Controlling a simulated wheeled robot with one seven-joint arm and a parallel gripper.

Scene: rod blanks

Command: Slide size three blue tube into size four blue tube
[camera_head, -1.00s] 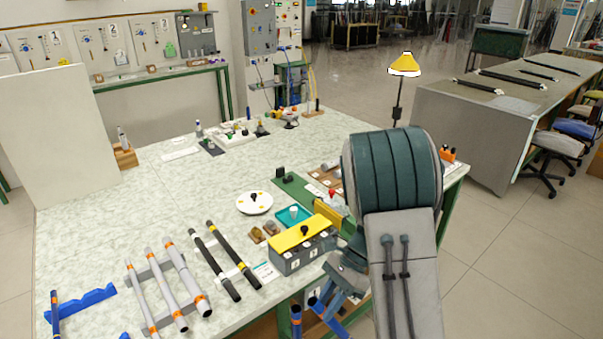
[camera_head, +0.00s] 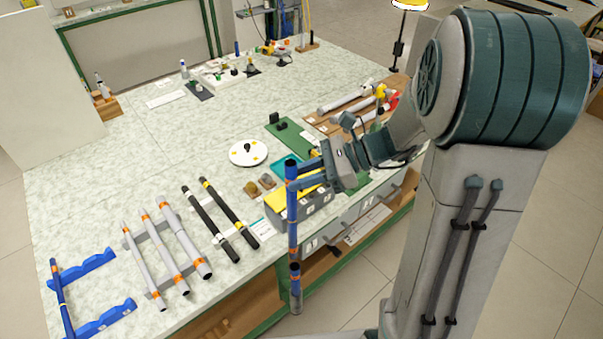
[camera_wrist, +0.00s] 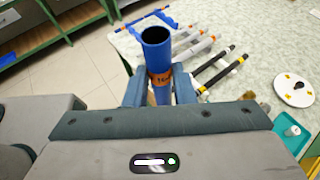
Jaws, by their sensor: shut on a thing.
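My gripper (camera_head: 299,180) is shut on a blue tube (camera_head: 292,222) near its upper end, at an orange band. The tube hangs upright off the table's front edge. A second upright blue tube (camera_head: 295,270) with an orange band shows directly below the held one. The held tube's lower end appears at its mouth; I cannot tell whether it is above, touching or inside. Neither tube's size is readable.
Another blue tube (camera_head: 61,298) lies across blue cradles (camera_head: 85,268) at the left. Grey tubes (camera_head: 166,250) and black tubes (camera_head: 206,222) lie on the table. A yellow-topped grey box (camera_head: 300,213) and a white disc (camera_head: 248,153) are close by. The back left of the table is mostly clear.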

